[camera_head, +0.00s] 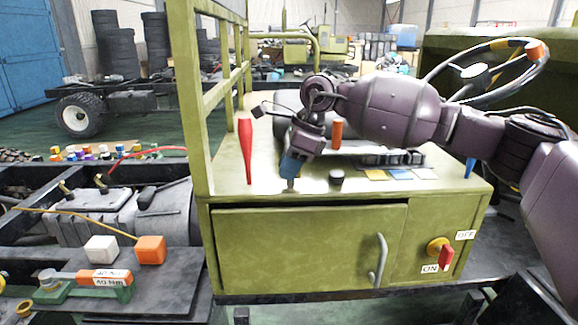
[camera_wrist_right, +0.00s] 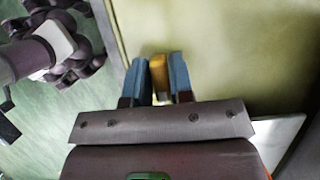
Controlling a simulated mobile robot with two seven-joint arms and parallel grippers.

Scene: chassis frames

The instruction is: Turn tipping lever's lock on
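An olive-green cabinet (camera_head: 300,255) stands in front of me. On its top are a red lever (camera_head: 245,150), an orange handle (camera_head: 338,132) and a dark round knob (camera_head: 336,177). A blue handle (camera_head: 470,167) stands at the right end. My right gripper (camera_head: 290,172) points down at the cabinet top's front edge, right of the red lever. I cannot tell whether this piece is the tipping lever's lock. My left gripper is out of view.
A red rotary switch (camera_head: 446,257) with ON and OFF labels is on the cabinet front. An upright green frame (camera_head: 190,100) rises at the left of the cabinet. A steering wheel (camera_head: 490,70) is behind my right arm. Coloured cards (camera_head: 398,174) lie on the top.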

